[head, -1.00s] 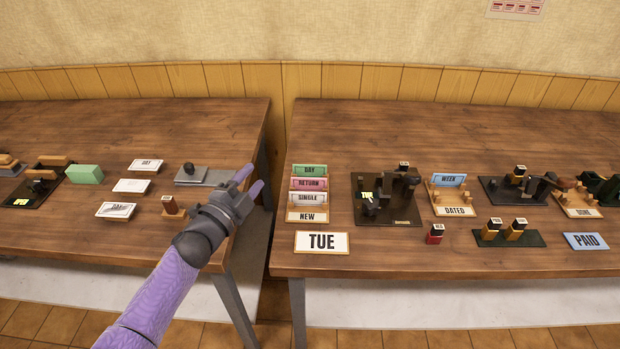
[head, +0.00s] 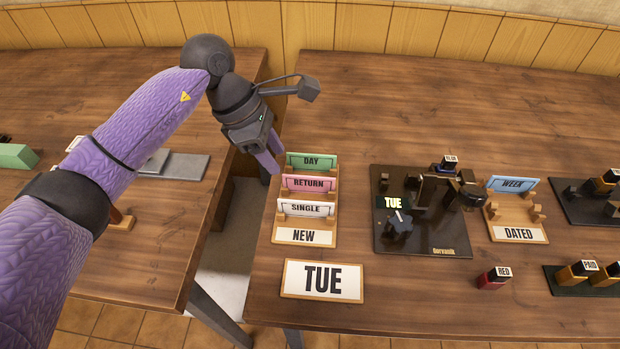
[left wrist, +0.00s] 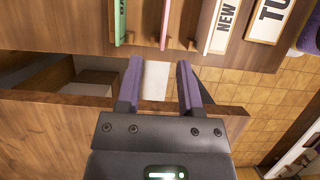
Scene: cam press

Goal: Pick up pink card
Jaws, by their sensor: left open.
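The pink card (head: 308,184), marked RETURN, stands upright in the wooden card rack (head: 275,235) between the green DAY card (head: 312,161) and the white SINGLE card (head: 304,208). In the left wrist view the pink card (left wrist: 166,20) shows edge-on at the top, ahead of the fingers. My left gripper (head: 274,168) is open and empty, just left of the rack beside the green and pink cards. In the left wrist view its two purple fingers (left wrist: 159,75) are apart, with a gap short of the cards. My right gripper is not in view.
The rack's front label reads NEW (head: 304,236). A TUE sign (head: 322,280) lies in front of it. A black press (head: 425,245) stands to the right, with a DATED rack (head: 518,234) beyond. A gap separates the two tables. The table behind the racks is clear.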

